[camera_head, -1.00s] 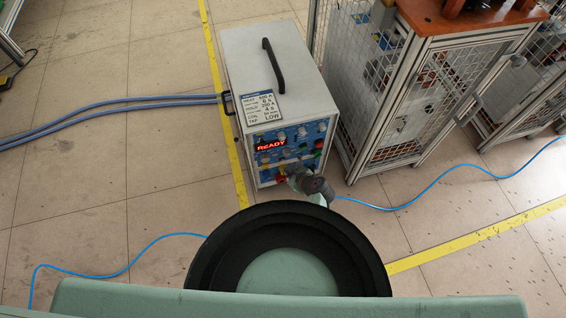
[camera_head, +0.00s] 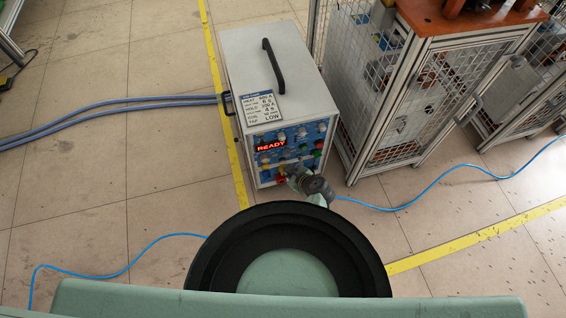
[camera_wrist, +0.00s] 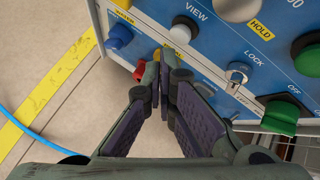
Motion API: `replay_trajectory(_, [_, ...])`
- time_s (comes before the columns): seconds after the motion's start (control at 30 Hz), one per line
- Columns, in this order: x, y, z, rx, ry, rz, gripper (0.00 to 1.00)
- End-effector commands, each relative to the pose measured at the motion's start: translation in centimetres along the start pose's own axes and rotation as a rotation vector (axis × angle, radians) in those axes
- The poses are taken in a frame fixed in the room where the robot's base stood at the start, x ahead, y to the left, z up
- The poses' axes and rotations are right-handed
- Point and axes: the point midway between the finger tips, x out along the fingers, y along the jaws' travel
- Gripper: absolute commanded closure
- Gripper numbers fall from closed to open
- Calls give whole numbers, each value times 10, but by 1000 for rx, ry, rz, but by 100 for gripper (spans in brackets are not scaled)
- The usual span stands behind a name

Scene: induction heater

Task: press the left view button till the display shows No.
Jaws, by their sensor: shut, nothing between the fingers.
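In the wrist view, a pale grey-white button (camera_wrist: 183,29) sits next to the label VIEW (camera_wrist: 197,10). I cannot tell whether it is the left view button. My gripper (camera_wrist: 166,62) is shut and empty, its tips close to the panel, just below that button in the picture. A yellow button (camera_wrist: 157,54) lies beside the tips, partly hidden. In the head view, my wrist covers the lower right of the panel.
A caged workstation (camera_head: 440,90) stands right of the heater. Blue hoses (camera_head: 110,102) leave its left side. Open floor lies left.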

Motion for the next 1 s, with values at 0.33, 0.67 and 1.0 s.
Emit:
replay_trajectory(0.33, [0,0,0,0,0,0,100])
replay_trajectory(0.67, [6,-4,4,0,0,1,100])
replay_trajectory(1.0, [6,-4,4,0,0,0,100])
